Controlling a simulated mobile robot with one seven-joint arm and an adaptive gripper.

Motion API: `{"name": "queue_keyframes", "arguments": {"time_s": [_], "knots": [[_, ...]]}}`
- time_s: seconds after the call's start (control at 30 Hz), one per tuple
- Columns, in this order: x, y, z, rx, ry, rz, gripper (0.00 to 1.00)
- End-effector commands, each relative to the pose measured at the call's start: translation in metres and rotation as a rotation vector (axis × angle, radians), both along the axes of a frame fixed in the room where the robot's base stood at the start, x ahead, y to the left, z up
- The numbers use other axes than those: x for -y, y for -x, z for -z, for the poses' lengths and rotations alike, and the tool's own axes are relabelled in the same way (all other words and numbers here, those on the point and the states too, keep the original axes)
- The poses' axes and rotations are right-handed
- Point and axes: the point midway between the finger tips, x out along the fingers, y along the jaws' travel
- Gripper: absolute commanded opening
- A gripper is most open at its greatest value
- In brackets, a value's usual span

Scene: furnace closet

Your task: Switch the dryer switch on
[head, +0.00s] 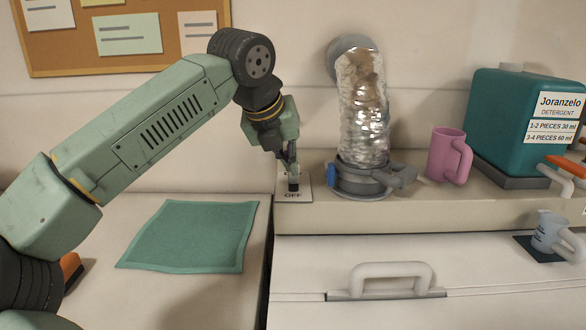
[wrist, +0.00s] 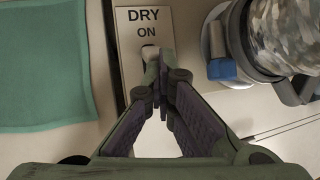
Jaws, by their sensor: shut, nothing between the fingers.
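The dryer switch plate (head: 305,190) lies on the dryer's raised rear ledge, left of the foil duct. In the head view its "OFF" label shows below my gripper.
A foil duct (head: 362,110) in a grey collar with a blue clip (head: 334,174) stands close right of the plate. Further right are a pink mug (head: 445,155) and a teal detergent container (head: 500,120). A green cloth (head: 190,236) lies on the left surface.

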Motion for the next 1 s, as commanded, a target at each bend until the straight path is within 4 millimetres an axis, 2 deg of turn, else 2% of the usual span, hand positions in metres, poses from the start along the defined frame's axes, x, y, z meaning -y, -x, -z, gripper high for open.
{"name": "queue_keyframes", "arguments": {"time_s": [0.07, 0.27, 0.7, 1.0], "knots": [[0.0, 0.003, 0.007, -0.007, -0.004, 0.0, 0.0], [0.0, 0.005, -0.001, -0.006, -0.003, 0.0, 0.0], [0.0, 0.005, -0.048, -0.001, -0.001, 0.0, 0.0], [0.0, 0.005, -0.069, 0.0, -0.001, 0.0, 0.0]]}}
